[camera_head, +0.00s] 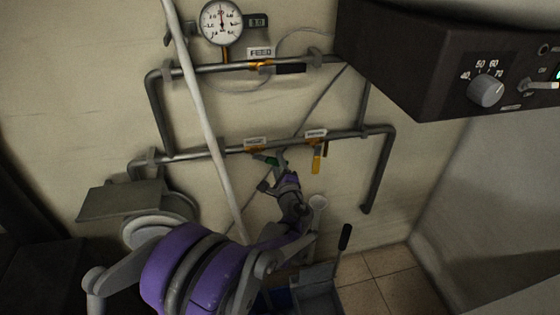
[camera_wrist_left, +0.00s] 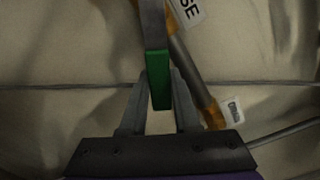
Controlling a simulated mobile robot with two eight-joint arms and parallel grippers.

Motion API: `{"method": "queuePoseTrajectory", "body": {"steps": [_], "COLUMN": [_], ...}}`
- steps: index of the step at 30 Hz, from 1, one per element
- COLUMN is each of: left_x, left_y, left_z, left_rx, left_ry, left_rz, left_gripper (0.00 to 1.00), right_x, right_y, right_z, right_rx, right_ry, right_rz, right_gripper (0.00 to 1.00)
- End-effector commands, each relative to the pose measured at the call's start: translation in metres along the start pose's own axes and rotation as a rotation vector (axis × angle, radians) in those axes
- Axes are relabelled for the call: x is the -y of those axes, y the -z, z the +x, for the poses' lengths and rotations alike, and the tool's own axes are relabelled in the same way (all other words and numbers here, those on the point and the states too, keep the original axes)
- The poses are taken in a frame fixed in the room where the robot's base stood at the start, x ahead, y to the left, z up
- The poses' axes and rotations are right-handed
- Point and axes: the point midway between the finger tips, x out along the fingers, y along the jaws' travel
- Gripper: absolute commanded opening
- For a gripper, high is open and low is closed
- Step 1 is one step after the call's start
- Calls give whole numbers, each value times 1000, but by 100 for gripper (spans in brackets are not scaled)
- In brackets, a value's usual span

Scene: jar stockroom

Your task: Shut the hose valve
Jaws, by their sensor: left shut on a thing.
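A valve with a green-tipped lever (camera_head: 268,160) sits on the lower pipe, under a small label too small to read in the head view. My left gripper (camera_head: 277,163) is at this lever. In the left wrist view the lever's green end (camera_wrist_left: 160,82) lies between the two fingers of the left gripper (camera_wrist_left: 160,98), which is shut on it. A white label (camera_wrist_left: 187,10) beside the lever shows the letters "SE"; its rest is cut off. My right gripper is in neither view.
A yellow-handled valve (camera_head: 317,162) hangs right of the green one. A black-handled valve (camera_head: 290,68) labelled FEED is on the upper pipe, below a round gauge (camera_head: 221,22). A pale pole (camera_head: 204,115) crosses in front of the pipes. A dark knobbed box (camera_head: 430,75) juts out upper right.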

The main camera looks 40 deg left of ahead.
Motion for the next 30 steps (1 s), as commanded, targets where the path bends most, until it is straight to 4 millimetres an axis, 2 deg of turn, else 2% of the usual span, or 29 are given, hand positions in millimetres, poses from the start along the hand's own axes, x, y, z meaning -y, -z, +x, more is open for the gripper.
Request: {"method": "queuePoseTrajectory", "body": {"steps": [15, 30], "left_x": [-35, -57], "left_y": [-8, -28], "left_z": [0, 0], "left_rx": [-1, 0], "left_ry": [-1, -1], "left_rz": [489, 920], "left_gripper": [0, 0], "right_x": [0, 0], "right_y": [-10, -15], "right_z": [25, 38], "right_rx": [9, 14], "right_ry": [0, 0], "right_rz": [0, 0], "right_gripper": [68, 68]}}
